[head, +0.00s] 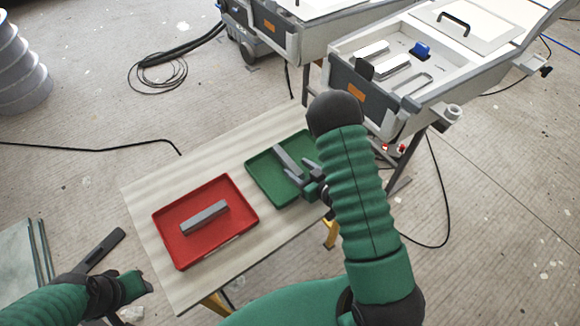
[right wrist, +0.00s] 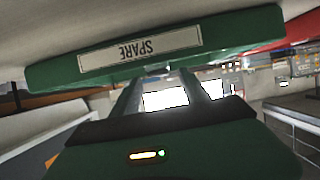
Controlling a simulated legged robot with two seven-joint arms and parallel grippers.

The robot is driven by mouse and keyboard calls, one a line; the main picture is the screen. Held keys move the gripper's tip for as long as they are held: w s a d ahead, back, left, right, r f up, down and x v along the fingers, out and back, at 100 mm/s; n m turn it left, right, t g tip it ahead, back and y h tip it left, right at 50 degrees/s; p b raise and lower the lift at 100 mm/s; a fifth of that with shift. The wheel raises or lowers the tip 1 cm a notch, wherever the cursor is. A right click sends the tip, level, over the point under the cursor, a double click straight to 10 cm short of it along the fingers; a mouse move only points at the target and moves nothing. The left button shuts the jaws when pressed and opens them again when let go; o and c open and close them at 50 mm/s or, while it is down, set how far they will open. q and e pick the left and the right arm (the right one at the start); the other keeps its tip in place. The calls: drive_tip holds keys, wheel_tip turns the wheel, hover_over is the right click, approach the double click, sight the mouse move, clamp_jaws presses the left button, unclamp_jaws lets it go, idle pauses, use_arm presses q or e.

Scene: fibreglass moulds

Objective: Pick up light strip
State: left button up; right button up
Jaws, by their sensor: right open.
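A light grey bar (head: 204,217) lies in the red tray (head: 163,228). A second grey bar (head: 287,161) lies in the green tray (head: 262,186); I cannot tell which is the light strip. My right gripper (head: 301,172) is open at the green tray, close beside the second bar, with nothing seen between its fingers. In the right wrist view its two fingers (right wrist: 160,92) are spread below the green tray's wall (right wrist: 240,38), whose label reads SPARE upside down. My left gripper (head: 125,268) is at the lower left, away from both trays; its jaw state is unclear.
Both trays stand on a pale table (head: 150,270). Behind my right arm stands a grey workstation (head: 385,75) with metal parts and a blue piece. Black cables (head: 160,72) lie on the floor. Glass-like sheets (head: 22,262) are at the far left.

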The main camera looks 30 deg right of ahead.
sight(296, 164)
drive_tip(key=w, duration=0.1)
drive_tip(key=w+f, duration=0.1)
drive_tip(key=w+d, duration=0.1)
drive_tip(key=shift+f, duration=0.3)
drive_tip(key=shift+w+d+f, duration=0.15)
drive_tip(key=shift+w, duration=0.15)
drive_tip(key=shift+a, duration=0.45)
drive_tip(key=shift+c, duration=1)
drive_tip(key=shift+a+r, duration=0.15)
drive_tip(key=shift+r, duration=0.05)
drive_tip(key=c, duration=0.5)
drive_tip(key=shift+d, duration=0.2)
clamp_jaws()
use_arm(q)
drive_tip(key=shift+d, duration=0.65)
use_arm(e)
drive_tip(key=shift+s+d+f, duration=0.1)
drive_tip(key=shift+d, duration=0.05)
